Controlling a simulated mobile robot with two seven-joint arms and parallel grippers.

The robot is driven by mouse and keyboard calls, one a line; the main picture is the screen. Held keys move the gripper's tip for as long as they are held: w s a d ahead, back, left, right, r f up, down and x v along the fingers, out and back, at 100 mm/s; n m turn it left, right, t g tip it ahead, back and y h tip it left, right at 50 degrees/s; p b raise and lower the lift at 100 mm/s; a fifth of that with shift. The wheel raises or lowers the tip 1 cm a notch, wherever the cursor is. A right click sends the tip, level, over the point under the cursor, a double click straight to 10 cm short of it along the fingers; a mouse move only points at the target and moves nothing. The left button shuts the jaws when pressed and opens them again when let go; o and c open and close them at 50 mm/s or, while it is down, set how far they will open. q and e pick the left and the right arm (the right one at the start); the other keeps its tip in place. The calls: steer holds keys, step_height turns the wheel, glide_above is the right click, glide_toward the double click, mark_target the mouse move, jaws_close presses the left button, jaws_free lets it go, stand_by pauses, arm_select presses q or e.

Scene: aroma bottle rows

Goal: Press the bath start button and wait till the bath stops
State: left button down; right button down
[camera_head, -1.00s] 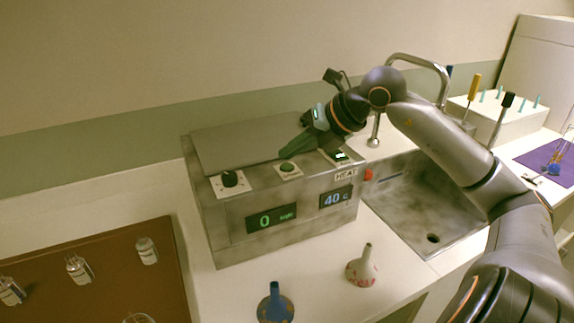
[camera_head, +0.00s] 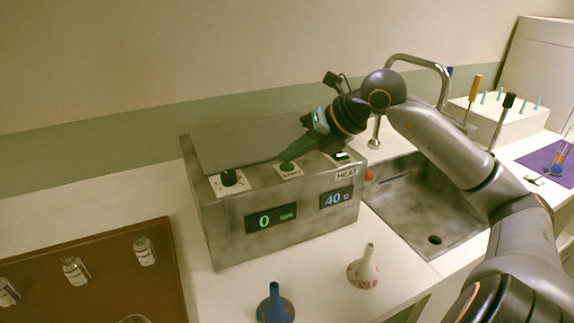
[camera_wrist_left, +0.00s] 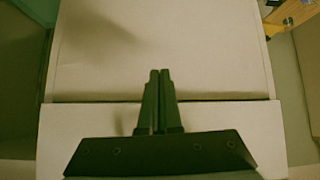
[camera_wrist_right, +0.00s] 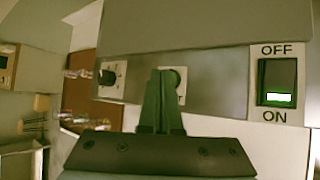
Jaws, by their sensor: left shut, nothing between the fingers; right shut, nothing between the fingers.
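The bath (camera_head: 225,225) is a grey metal box with a lid. Its green display (camera_head: 270,220) reads 0 and its blue display (camera_head: 337,197) reads 40 C. The round dark-green start button (camera_head: 288,167) sits on a white plate on top, between a black knob (camera_head: 229,178) and a heat switch (camera_head: 340,156). My right gripper (camera_head: 287,160) is shut and empty, its tips at the button; I cannot tell whether they touch or press it. In the right wrist view the fingers partly hide the button (camera_wrist_right: 180,80). My left gripper (camera_wrist_left: 160,72) is shut and empty over a pale surface.
A sink (camera_head: 405,210) with a tall faucet (camera_head: 443,85) lies right of the bath. A blue bottle (camera_head: 275,305) and a white bottle (camera_head: 364,270) stand in front. A brown tray (camera_head: 110,275) with small glass jars is at the left. The heat switch (camera_wrist_right: 277,82) is lit.

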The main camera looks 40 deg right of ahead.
steer(key=shift+f+b, duration=0.3)
steer(key=shift+b, duration=0.05)
stand_by(0.6)
steer(key=shift+r+p, duration=0.5)
steer(key=shift+r, duration=0.3)
step_height(320, 180, up, 5)
steer(key=p, duration=0.3)
steer(key=shift+p, duration=0.3)
stand_by(0.6)
